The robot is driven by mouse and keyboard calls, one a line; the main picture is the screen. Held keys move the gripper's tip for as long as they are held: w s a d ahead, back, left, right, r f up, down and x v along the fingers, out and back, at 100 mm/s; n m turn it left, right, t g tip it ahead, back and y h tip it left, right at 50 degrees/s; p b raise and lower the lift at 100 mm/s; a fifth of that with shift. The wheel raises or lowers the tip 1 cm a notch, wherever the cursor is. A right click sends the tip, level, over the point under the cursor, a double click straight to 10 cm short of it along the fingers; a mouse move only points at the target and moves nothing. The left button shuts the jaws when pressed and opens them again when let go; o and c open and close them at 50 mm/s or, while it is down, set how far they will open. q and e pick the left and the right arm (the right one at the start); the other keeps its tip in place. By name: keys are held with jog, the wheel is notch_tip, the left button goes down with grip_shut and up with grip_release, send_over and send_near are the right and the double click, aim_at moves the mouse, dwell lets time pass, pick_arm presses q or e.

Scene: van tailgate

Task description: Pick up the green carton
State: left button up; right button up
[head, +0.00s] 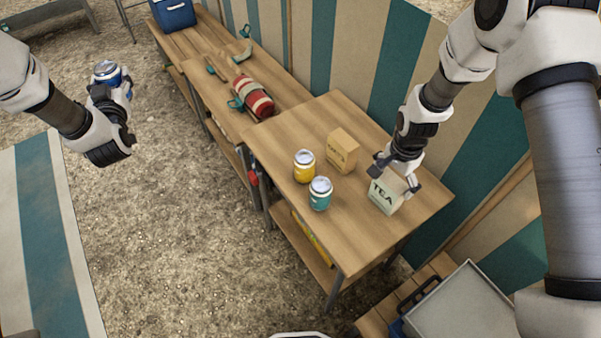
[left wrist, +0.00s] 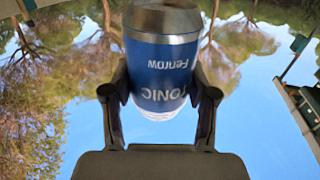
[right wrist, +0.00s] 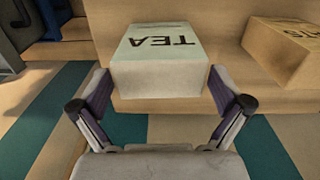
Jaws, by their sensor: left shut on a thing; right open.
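The green carton (head: 386,194), pale green and marked TEA, stands on the wooden table at its right end. In the right wrist view the carton (right wrist: 160,60) sits just ahead of the fingertips, centred between them. My right gripper (head: 396,178) is open, with its fingers near the carton's two sides; I cannot tell whether they touch it. The right gripper's fingers (right wrist: 160,100) stand apart in the wrist view. My left gripper (head: 115,90) is shut on a blue can (left wrist: 162,65) labelled TONIC, held up away from the table; the can also shows in the head view (head: 106,73).
A tan carton (head: 342,152), a yellow can (head: 304,166) and a teal can (head: 320,194) stand on the table (head: 270,150) left of the green carton. A red-striped roll (head: 256,99) lies on the farther bench. A grey tray (head: 458,310) is at lower right.

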jog(key=shift+a+f, duration=0.1)
jog(key=shift+f, duration=1.4)
jog(key=c, duration=0.7)
jog(key=shift+r, duration=0.1)
